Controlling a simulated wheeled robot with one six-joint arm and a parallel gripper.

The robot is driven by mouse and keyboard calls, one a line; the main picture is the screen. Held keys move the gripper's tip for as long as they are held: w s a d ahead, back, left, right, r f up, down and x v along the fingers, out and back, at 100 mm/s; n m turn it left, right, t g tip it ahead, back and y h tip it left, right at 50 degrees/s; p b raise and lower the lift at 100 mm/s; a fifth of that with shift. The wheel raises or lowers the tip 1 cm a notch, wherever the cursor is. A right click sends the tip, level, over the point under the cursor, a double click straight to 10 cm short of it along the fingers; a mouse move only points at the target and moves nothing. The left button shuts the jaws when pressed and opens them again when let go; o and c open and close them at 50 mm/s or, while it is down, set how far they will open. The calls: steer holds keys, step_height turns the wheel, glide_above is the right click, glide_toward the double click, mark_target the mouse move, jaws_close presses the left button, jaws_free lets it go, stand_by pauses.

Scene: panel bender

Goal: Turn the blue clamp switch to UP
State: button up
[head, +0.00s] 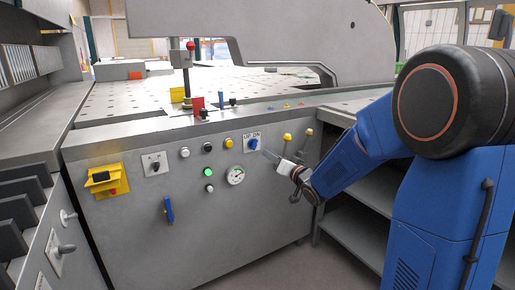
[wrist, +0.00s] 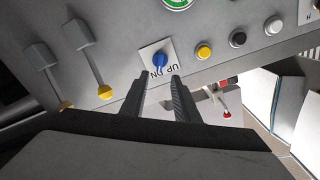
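The blue clamp switch (head: 253,144) is a small knob on a white plate marked UP and DN, on the machine's grey front panel. In the wrist view the switch (wrist: 159,62) appears upside down, just beyond the fingertips and between their lines. I cannot tell clearly which mark the knob points to. My gripper (head: 268,155) is just right of and below the switch in the head view. In the wrist view my gripper (wrist: 158,79) has its two fingers apart with nothing between them; they look clear of the knob.
A yellow button (head: 228,143) sits left of the switch, with a pressure gauge (head: 235,175) below it. Two yellow-knobbed levers (head: 287,137) stand to the right. A green lit button (head: 207,171) and a blue handle (head: 168,209) are further left. Open shelves (head: 345,225) lie right of the panel.

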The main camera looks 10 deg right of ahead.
mark_target(256, 146)
steer(key=x, duration=1.1)
steer(key=shift+w, duration=0.15)
jaws_close()
